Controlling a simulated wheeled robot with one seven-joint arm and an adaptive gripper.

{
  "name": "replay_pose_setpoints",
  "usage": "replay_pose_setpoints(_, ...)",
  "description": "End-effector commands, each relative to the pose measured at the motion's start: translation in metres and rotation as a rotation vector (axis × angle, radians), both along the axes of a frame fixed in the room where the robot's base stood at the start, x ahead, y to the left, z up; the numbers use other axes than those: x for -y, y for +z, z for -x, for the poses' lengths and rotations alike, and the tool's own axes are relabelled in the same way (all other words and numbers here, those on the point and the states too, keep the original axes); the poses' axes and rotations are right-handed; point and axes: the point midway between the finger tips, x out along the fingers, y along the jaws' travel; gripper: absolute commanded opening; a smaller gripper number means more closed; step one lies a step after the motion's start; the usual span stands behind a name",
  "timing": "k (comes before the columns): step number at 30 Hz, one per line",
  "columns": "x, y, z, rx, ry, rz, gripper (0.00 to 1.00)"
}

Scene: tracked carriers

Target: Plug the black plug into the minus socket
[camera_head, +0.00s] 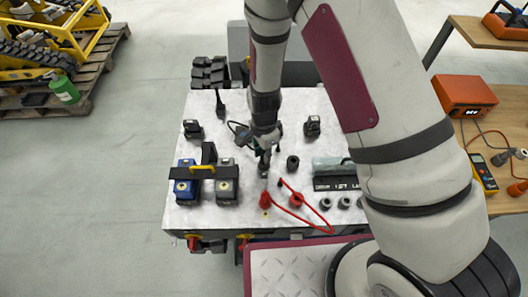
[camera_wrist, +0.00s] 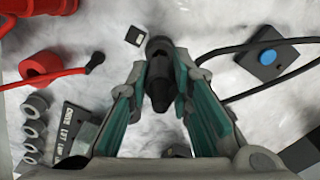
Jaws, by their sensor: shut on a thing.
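My gripper (camera_head: 264,157) is low over the light worktop, its teal-padded fingers (camera_wrist: 163,72) closed around a dark plug (camera_wrist: 159,82). The plug is the black one as far as I can tell; it points away from the wrist, and what lies right under its tip is hidden. A black cable (camera_wrist: 240,48) runs to the right of the fingers in the wrist view. I cannot read a minus mark, so I cannot tell which socket is the minus one. A short black cylinder (camera_head: 293,162) stands just right of the gripper.
Red fittings (camera_head: 297,200) with a red cable sit in front of the gripper. A dark labelled block (camera_head: 336,183) and several grey rings (camera_wrist: 34,130) lie at right in the head view.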

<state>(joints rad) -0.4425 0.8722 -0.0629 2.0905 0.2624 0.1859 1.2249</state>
Motion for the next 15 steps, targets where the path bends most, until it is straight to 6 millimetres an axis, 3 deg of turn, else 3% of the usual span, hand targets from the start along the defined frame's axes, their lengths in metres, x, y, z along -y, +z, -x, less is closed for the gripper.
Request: replay_pose_setpoints(15, 0.0000, -0.0038, -0.0004, 0.000, 0.000, 0.000, 0.00)
